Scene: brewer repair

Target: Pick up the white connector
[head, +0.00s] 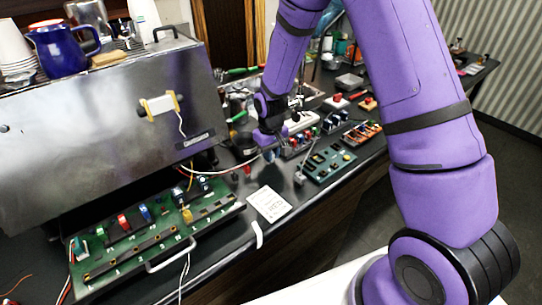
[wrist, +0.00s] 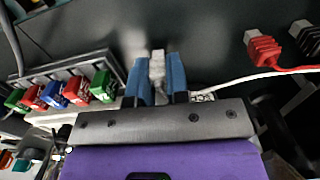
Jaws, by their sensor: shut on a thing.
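The white connector (wrist: 157,66) is between the two blue fingers of my gripper (wrist: 160,78) in the wrist view, and the fingers are shut on it. A white cable (wrist: 235,82) runs from the right toward the fingers. In the head view my gripper (head: 271,153) is low over the dark counter, near the front of the steel brewer. The connector is too small to make out there. I cannot tell whether it touches the counter.
A red connector (wrist: 263,50) with a red wire and a dark connector (wrist: 305,38) lie to the right in the wrist view. A rack of coloured connectors (wrist: 75,92) is on the left. A green circuit board (head: 150,240), a white card (head: 269,204) and a teal panel (head: 330,162) are on the counter.

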